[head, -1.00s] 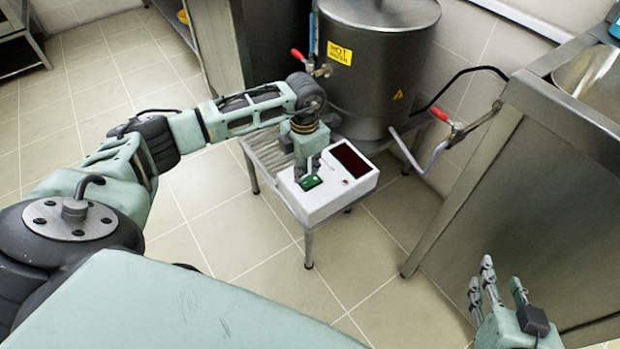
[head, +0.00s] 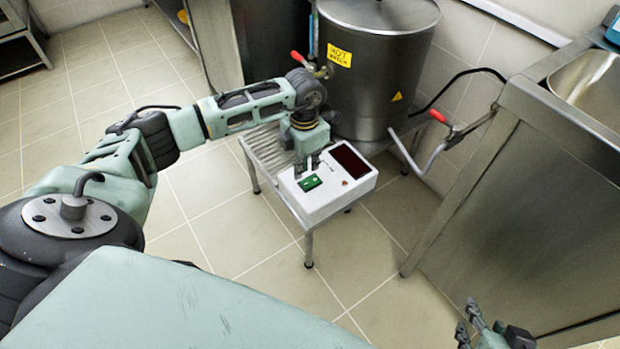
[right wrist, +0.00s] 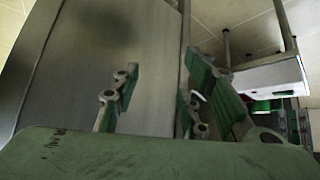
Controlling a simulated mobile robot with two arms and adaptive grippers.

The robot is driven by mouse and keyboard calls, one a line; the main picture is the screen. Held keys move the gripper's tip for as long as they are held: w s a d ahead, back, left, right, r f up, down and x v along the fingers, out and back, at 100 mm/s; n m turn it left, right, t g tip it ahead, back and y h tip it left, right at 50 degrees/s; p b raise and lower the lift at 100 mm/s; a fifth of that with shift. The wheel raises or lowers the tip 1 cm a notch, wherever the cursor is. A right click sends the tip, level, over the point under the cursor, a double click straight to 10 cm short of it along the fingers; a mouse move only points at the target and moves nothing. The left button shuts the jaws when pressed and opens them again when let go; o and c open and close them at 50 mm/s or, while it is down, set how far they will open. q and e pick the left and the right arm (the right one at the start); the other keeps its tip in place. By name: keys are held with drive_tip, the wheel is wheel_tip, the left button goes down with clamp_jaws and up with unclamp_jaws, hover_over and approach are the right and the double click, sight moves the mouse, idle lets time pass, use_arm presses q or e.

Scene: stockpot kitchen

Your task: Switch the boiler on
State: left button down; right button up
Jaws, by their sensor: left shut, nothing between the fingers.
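The boiler (head: 375,75) is a grey metal drum with a yellow hot-water label, at the top centre of the head view. In front of it, a white control box (head: 325,207) sits on a slatted metal stand. It has a green switch (head: 310,183), a dark display (head: 349,160) and a small reddish spot beside the display. The display looks dark, with no readable figures. My left gripper (head: 308,163) is shut and empty, just behind the green switch and apart from it. My right gripper is open and empty in the right wrist view (right wrist: 160,95).
The slatted stand (head: 268,152) has bare room left of the box. Red-handled taps (head: 300,57) flank the boiler. A steel sink unit (head: 530,190) stands at the right. The tiled floor in front of the stand is clear.

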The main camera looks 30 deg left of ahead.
use_arm(q)
drive_tip(key=shift+r+p, duration=0.5)
drive_tip(key=shift+r, duration=0.15)
use_arm(e)
drive_tip(key=s+d+f+g, duration=0.1)
drive_tip(key=s+f+g, duration=0.1)
drive_tip(key=s, duration=0.3)
drive_tip(key=shift+s+d+f+g+h, duration=0.15)
drive_tip(key=shift+d+f+g+h, duration=0.1)
drive_tip(key=shift+d+g+h, duration=0.15)
